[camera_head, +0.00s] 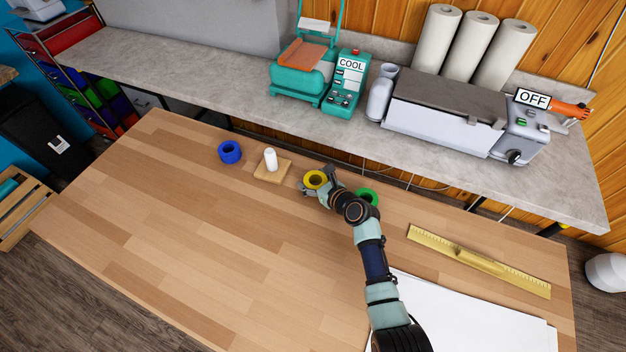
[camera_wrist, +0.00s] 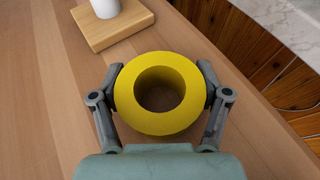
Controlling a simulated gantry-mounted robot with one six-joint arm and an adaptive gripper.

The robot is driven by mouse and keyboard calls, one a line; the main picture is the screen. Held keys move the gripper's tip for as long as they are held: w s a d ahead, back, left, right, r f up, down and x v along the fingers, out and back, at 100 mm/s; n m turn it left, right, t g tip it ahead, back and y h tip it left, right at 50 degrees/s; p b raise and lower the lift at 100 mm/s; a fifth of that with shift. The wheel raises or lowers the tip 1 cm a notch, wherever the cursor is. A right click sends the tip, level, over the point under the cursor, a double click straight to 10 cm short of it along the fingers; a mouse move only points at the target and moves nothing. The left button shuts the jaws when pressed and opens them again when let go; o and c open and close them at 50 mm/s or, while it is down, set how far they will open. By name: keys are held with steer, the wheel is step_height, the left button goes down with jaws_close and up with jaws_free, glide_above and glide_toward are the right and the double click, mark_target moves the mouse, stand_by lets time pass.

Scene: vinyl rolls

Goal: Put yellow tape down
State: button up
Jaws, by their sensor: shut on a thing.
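The yellow tape (camera_head: 315,180) is a thick ring near the back of the wooden table (camera_head: 190,240). My gripper (camera_head: 322,188) is shut on it. In the wrist view the yellow tape (camera_wrist: 160,93) sits between the two fingers of my gripper (camera_wrist: 160,95), one on each side, with its hole facing the camera. I cannot tell whether the tape touches the table or is held just above it.
A white peg (camera_head: 270,159) on a square wooden base (camera_head: 273,170) stands left of the tape. A blue tape (camera_head: 229,152) lies farther left. A green tape (camera_head: 368,196) lies close on the right, partly behind my arm. A yellow ruler (camera_head: 478,261) and white sheets (camera_head: 470,318) lie at right.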

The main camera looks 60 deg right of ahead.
steer(key=o, duration=1.4)
steer(key=shift+o, duration=0.2)
steer(key=shift+s+r, duration=0.1)
steer(key=shift+r, duration=0.1)
steer(key=p+v, duration=0.2)
steer(key=v, duration=1)
